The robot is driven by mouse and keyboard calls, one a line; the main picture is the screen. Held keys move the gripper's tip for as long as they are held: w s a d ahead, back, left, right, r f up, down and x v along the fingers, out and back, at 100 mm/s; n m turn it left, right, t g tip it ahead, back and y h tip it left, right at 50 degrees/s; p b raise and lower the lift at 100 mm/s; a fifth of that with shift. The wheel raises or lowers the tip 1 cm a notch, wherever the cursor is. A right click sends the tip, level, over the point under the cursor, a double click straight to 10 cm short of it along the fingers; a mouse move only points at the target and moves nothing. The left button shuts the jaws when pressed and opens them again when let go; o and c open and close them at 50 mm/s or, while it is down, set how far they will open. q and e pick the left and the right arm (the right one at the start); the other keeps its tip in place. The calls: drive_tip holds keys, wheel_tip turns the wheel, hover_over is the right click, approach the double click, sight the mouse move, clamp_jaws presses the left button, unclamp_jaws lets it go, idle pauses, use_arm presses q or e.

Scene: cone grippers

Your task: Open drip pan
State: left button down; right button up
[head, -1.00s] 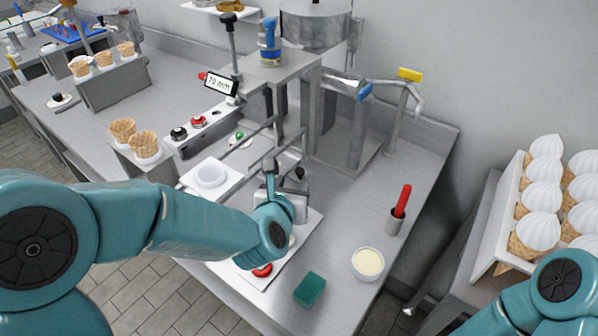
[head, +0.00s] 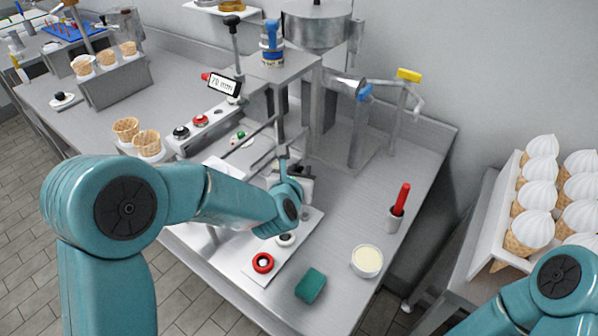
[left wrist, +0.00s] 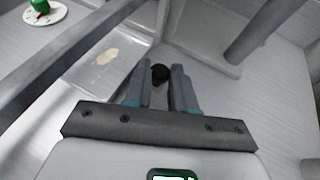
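The drip pan (left wrist: 97,66) shows in the left wrist view as a shallow metal tray with a pale yellow puddle in it, left of my fingers. A round black knob (left wrist: 160,73) shows between the fingertips of my left gripper (left wrist: 160,80). The gap is about as wide as the knob, and I cannot tell whether the fingers touch it. In the head view my left gripper (head: 286,160) is under the machine's metal frame (head: 270,75). My forearm and gripper hide most of the pan there. My right gripper is out of view.
Thin metal bars (head: 262,132) run close beside my left gripper. A white board (head: 268,250) with a red ring (head: 263,262) lies in front. A green sponge (head: 310,285), a cream-filled cup (head: 366,261) and a red-handled tool (head: 401,198) stand to the right, with bare counter between.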

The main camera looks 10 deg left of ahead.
use_arm(q)
drive_tip(key=s+d+b, duration=0.1)
drive_tip(key=d, duration=0.3)
drive_tip(key=s+d+b, duration=0.2)
drive_tip(key=d, duration=0.2)
drive_tip(key=s+d+b, duration=0.1)
drive_tip(key=s+d, duration=0.1)
drive_tip(key=d, duration=0.2)
drive_tip(key=shift+d+b, duration=0.25)
drive_tip(key=shift+b, duration=0.15)
drive_tip(key=shift+s+d+r, duration=0.1)
drive_tip(key=shift+s+d, duration=0.15)
drive_tip(key=shift+d, duration=0.15)
drive_tip(key=c, duration=1)
unclamp_jaws()
drive_tip(key=shift+a, duration=0.1)
